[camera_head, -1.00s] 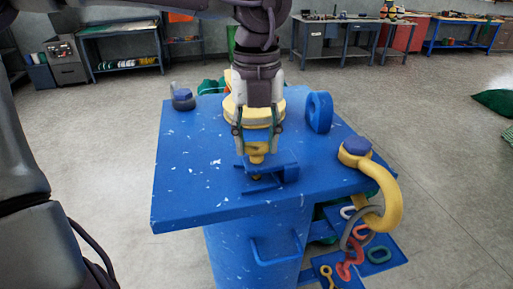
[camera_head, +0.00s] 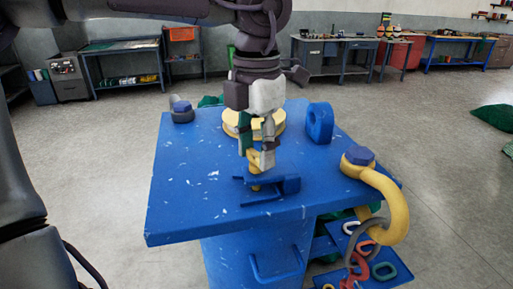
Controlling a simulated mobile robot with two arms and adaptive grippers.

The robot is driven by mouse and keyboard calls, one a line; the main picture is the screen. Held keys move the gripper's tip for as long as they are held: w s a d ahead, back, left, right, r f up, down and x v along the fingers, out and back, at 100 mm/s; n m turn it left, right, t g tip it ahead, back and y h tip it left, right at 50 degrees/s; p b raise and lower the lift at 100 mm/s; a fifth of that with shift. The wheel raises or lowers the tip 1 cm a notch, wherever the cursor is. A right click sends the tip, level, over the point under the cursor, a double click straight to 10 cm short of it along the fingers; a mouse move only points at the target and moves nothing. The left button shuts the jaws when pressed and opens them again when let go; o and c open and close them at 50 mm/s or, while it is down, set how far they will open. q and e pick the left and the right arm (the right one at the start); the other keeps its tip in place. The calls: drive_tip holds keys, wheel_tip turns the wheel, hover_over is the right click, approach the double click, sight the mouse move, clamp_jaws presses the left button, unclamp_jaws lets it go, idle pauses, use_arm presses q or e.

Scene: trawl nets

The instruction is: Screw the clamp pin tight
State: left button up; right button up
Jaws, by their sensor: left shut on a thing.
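The yellow clamp pin (camera_head: 254,168) stands upright in the blue clamp (camera_head: 288,185) on the blue worktable (camera_head: 185,205). My left gripper (camera_head: 256,153) points straight down from above and is shut on the top of the pin. Its fingers hide part of the pin's head. The pin's lower end shows at the clamp. My right gripper is not in view.
A yellow round piece (camera_head: 231,122) stands behind the gripper. A blue ring (camera_head: 319,123) stands upright at the back right. A large yellow shackle (camera_head: 392,205) with a blue-topped pin overhangs the right edge.

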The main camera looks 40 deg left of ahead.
use_arm(q)
drive_tip(key=m, duration=0.5)
drive_tip(key=shift+r+m, duration=0.2)
drive_tip(key=shift+m, duration=0.1)
drive_tip(key=m+p, duration=0.1)
drive_tip(key=m, duration=0.4)
drive_tip(key=shift+w, duration=0.1)
drive_tip(key=m+p, duration=0.1)
drive_tip(key=m, duration=0.4)
drive_tip(key=shift+r+m, duration=0.1)
drive_tip(key=shift+m, duration=0.3)
drive_tip(key=m+p, duration=0.1)
drive_tip(key=m, duration=0.8)
drive_tip(key=shift+m+p, duration=0.35)
drive_tip(key=shift+m, duration=0.05)
drive_tip(key=m+p, duration=0.1)
drive_tip(key=m, duration=0.4)
drive_tip(key=shift+m, duration=0.3)
drive_tip(key=m+p, duration=0.1)
drive_tip(key=m, duration=0.4)
drive_tip(key=shift+m+p, duration=0.75)
drive_tip(key=shift+m, duration=1.35)
